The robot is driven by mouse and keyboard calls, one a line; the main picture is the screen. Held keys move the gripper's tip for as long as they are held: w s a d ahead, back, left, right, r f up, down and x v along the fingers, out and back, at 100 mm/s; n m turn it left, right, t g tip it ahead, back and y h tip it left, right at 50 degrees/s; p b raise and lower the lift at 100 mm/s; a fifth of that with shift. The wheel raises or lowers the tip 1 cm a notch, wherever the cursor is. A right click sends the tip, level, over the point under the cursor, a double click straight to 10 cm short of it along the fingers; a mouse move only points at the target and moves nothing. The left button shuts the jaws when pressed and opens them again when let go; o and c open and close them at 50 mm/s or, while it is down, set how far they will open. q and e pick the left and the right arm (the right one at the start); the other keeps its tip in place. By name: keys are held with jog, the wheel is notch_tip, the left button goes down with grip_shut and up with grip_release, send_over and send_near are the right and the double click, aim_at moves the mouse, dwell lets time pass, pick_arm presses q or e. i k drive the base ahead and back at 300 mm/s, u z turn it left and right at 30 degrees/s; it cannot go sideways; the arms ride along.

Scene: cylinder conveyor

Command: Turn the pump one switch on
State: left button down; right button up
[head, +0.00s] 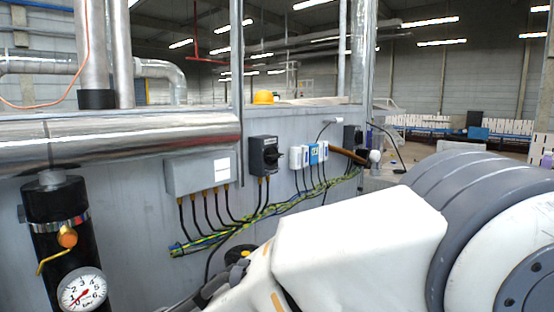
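A dark grey switch box (265,156) with a black rotary knob on its right side is mounted on the grey metal wall panel, left of the picture's middle. A second dark switch box (352,138) is farther along the same panel to the right, small and partly hidden. I cannot read a label on either, so I cannot tell which is pump one or how the knobs are set. My white arm crosses the lower right foreground, in front of the panel. No gripper fingers can be made out; the arm's far end is low and partly hidden.
A grey junction box (201,174) and several white and blue sockets (313,153) share the panel, with cables (265,212) below. A large metal pipe (118,137) runs at left above a pressure gauge (82,290) and a valve with a yellow handle (52,262). A yellow helmet (264,97) lies on top.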

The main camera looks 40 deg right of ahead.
aim_at(272, 155)
jog(key=z, duration=0.2)
jog(key=i, duration=1.1)
jog(key=z, duration=0.4)
